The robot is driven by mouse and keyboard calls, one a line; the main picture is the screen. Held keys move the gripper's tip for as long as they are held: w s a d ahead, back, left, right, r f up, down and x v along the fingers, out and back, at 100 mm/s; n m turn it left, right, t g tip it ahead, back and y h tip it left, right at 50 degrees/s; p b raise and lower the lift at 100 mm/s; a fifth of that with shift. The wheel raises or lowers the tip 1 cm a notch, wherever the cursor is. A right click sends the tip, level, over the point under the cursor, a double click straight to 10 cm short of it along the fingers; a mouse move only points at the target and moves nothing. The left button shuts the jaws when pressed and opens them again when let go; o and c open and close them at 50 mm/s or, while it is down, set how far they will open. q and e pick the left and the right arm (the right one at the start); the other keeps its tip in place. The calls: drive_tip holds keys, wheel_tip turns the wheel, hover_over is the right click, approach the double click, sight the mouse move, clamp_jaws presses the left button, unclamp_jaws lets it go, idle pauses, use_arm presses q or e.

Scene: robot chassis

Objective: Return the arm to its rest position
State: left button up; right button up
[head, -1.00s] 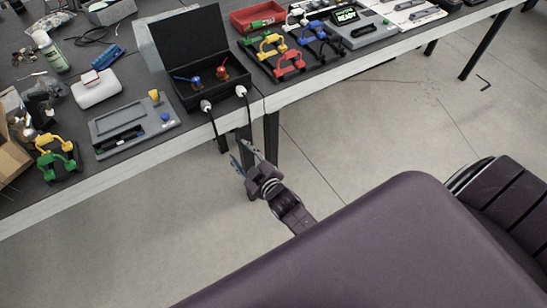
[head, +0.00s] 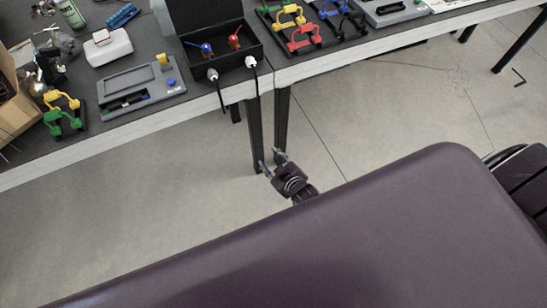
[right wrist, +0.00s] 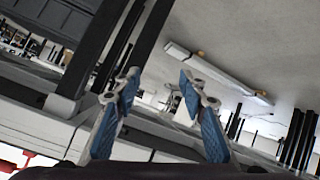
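My right gripper (head: 271,161) is in front of the table, below its front edge, over the floor and close to a dark table leg in the head view. It touches nothing that I can see. In the right wrist view its two blue-padded fingers (right wrist: 158,110) stand apart with nothing between them. Most of the right arm is hidden behind my dark purple body part in the foreground. My left gripper is in no view.
The table (head: 135,133) runs along the top of the head view. On it are a black open box (head: 223,57) with hanging cables, a grey tray device (head: 140,90), a white case (head: 108,47) and coloured clamp-like parts (head: 62,115). Dark table legs (head: 283,120) stand near the gripper. The floor in front is clear.

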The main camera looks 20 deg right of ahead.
drive_tip(key=shift+s+f, duration=0.1)
idle(0.5)
drive_tip(key=s+d+f+m+g, duration=0.1)
drive_tip(key=s+f+g, duration=0.2)
drive_tip(key=s+f, duration=0.5)
drive_tip(key=s+d+f+m+g, duration=0.1)
drive_tip(key=s+f+g, duration=0.3)
drive_tip(key=s, duration=1.5)
drive_tip(key=s+d+f+m+g, duration=0.1)
drive_tip(key=s+d+f+g, duration=0.1)
drive_tip(key=s+f, duration=0.9)
drive_tip(key=s+g, duration=0.1)
drive_tip(key=s, duration=0.2)
drive_tip(key=shift+s+d+f+g+h, duration=0.2)
drive_tip(key=shift+d+f+g+h, duration=0.1)
drive_tip(key=shift+d+h, duration=0.1)
